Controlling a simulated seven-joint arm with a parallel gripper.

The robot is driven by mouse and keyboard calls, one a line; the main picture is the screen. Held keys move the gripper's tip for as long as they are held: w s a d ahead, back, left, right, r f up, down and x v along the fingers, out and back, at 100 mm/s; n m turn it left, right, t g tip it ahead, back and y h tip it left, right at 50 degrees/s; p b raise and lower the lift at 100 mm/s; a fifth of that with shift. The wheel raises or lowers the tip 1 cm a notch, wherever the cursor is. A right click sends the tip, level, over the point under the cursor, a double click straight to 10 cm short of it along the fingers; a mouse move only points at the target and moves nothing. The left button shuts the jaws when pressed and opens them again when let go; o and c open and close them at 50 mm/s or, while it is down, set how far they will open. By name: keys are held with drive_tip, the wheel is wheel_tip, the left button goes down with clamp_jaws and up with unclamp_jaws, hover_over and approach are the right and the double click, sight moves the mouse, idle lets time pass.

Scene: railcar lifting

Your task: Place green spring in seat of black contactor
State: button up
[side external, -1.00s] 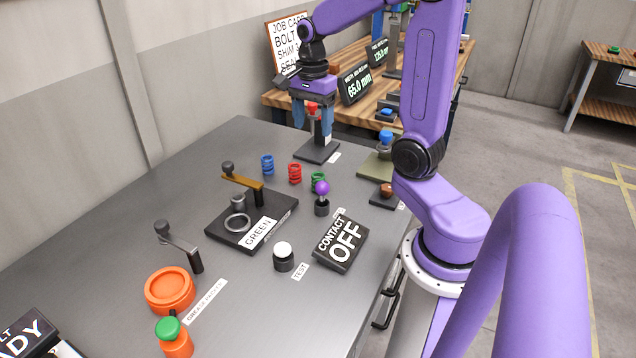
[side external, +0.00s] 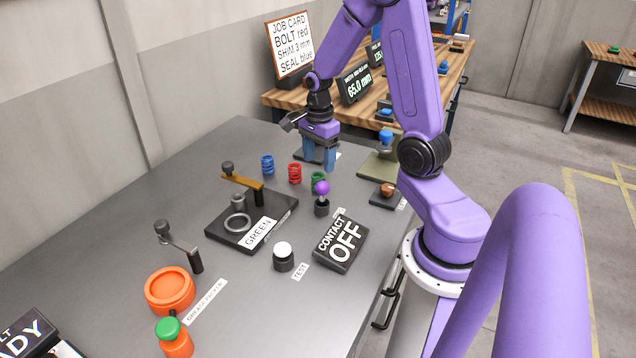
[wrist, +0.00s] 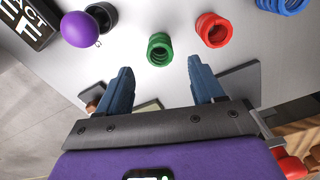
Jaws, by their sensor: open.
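The green spring (side external: 317,179) stands on the grey table, partly hidden by the purple ball in the side view. In the wrist view the green spring (wrist: 160,50) stands just beyond and between my fingertips. My gripper (side external: 317,169) is open and empty, pointing down just behind and above the green spring; both fingers also show in the wrist view (wrist: 161,66). The black contactor (side external: 270,212) is a flat black base labelled GREEN, with a grey ring seat (side external: 237,223), a grey post and a brown lever arm (side external: 242,182). The seat looks empty.
A red spring (side external: 295,173) and a blue spring (side external: 267,165) stand left of the green one. A purple-ball lever (side external: 321,190) stands close in front of it. A CONTACT OFF sign (side external: 339,243) and a white button (side external: 283,252) are nearer the front.

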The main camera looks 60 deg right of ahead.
sight(318, 175)
drive_tip(key=shift+a+f, duration=0.1)
drive_tip(key=shift+f, duration=2.85)
clamp_jaws()
drive_tip(key=shift+w, duration=0.1)
drive_tip(key=shift+r, duration=0.45)
drive_tip(key=r, duration=0.3)
drive_tip(key=shift+s+a, duration=0.15)
drive_tip(key=shift+s, duration=0.05)
drive_tip(key=s+a+r, duration=0.6)
drive_tip(key=s+r, duration=0.3)
drive_tip(key=s, duration=0.3)
